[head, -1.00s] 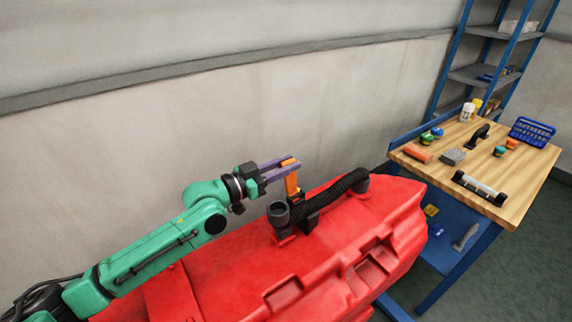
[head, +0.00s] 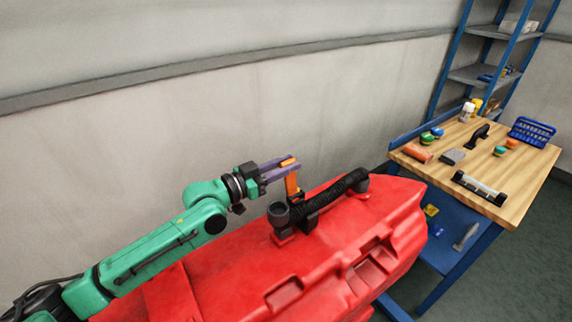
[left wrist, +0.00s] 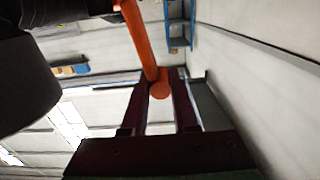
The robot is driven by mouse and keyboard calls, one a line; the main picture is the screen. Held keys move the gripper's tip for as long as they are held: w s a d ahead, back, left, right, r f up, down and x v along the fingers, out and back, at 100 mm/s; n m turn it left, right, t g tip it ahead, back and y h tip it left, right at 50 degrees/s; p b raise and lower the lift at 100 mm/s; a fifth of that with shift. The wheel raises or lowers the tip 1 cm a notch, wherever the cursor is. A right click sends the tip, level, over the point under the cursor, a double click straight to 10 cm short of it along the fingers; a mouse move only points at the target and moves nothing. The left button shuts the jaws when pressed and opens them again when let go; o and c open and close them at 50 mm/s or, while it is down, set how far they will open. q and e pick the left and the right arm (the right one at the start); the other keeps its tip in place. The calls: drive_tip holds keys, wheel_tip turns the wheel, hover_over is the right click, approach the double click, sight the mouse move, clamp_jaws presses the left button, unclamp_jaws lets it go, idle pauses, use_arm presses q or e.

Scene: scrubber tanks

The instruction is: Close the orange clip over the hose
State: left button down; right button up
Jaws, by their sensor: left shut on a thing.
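The orange clip (head: 291,184) stands upright beside the black hose (head: 335,194), on the black holder (head: 308,214) on top of the red tank (head: 240,262). The hose lies along the tank top, with an open cup-shaped end at the left. My left gripper (head: 289,162), with purple fingers, is shut on the top end of the clip. In the left wrist view the orange clip (left wrist: 142,45) runs up from between the fingertips (left wrist: 162,82). The clip's lower end is hidden behind the hose in the head view. My right gripper is not in view.
A wooden-topped bench (head: 520,185) stands at the right with small parts, brushes and a blue rack (head: 532,131). A blue shelf unit (head: 480,75) is behind it. The pale wall is behind the tank, with open space above the hose.

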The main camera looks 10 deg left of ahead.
use_arm(q)
drive_tip(key=shift+s+d+r+m, duration=0.2)
drive_tip(key=shift+s+d+m, duration=0.2)
drive_tip(key=shift+m, duration=0.4)
drive_tip(key=m, duration=0.1)
drive_tip(key=s+d+m+p, duration=0.1)
drive_tip(key=shift+s+d+r+m, duration=0.15)
drive_tip(key=shift+s+d+m, duration=0.15)
drive_tip(key=shift+m, duration=0.1)
drive_tip(key=shift+s+d+f, duration=0.2)
drive_tip(key=shift+s+d, duration=0.45)
drive_tip(key=shift+d, duration=0.05)
drive_tip(key=c, duration=0.7)
unclamp_jaws()
